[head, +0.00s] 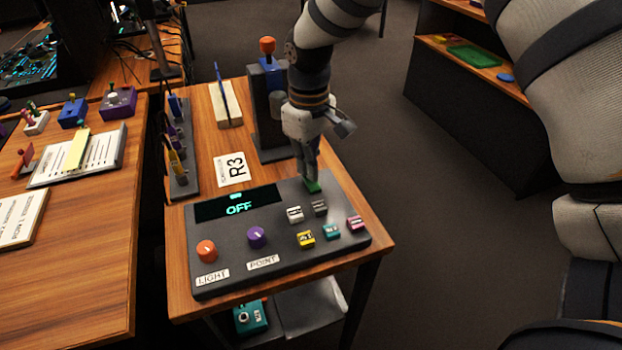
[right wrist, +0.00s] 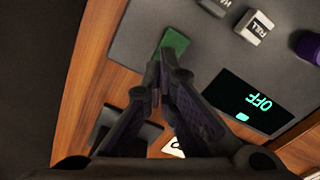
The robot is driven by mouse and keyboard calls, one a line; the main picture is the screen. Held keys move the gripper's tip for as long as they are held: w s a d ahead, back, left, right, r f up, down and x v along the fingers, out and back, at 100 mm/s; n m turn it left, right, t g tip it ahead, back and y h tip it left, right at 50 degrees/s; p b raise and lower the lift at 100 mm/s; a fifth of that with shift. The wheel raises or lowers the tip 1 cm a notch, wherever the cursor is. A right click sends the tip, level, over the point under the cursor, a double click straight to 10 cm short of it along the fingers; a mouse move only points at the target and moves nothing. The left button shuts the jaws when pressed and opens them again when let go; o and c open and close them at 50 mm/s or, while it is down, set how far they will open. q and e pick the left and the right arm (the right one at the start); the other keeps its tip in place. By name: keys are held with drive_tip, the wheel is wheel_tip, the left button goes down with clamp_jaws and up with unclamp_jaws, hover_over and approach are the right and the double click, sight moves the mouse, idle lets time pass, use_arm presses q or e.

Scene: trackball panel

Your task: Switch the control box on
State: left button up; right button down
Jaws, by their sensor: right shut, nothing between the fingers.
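The dark grey control box (head: 285,245) lies on a small wooden table. A green switch (head: 312,186) sits at the box's far right corner and shows in the right wrist view (right wrist: 174,42). My right gripper (head: 311,176) points down at the green switch, its fingers shut and empty. The fingertips are at or just above the switch; I cannot tell whether they touch. My left gripper is not in view.
An orange knob (head: 207,250), a purple knob (head: 257,237) and several small keys, including a yellow one (head: 305,239), are on the box. A joystick with an orange top (head: 267,46) stands behind. A larger desk (head: 80,240) is at left.

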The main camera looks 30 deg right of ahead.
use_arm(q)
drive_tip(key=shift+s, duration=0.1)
use_arm(e)
drive_tip(key=shift+s+f, duration=0.1)
drive_tip(key=shift+f, duration=0.25)
drive_tip(key=shift+r+p, duration=0.95)
drive_tip(key=shift+r, duration=2.65)
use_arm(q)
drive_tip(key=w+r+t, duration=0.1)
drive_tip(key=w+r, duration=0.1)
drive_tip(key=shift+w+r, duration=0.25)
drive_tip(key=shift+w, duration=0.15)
use_arm(e)
drive_tip(key=shift+f, duration=0.1)
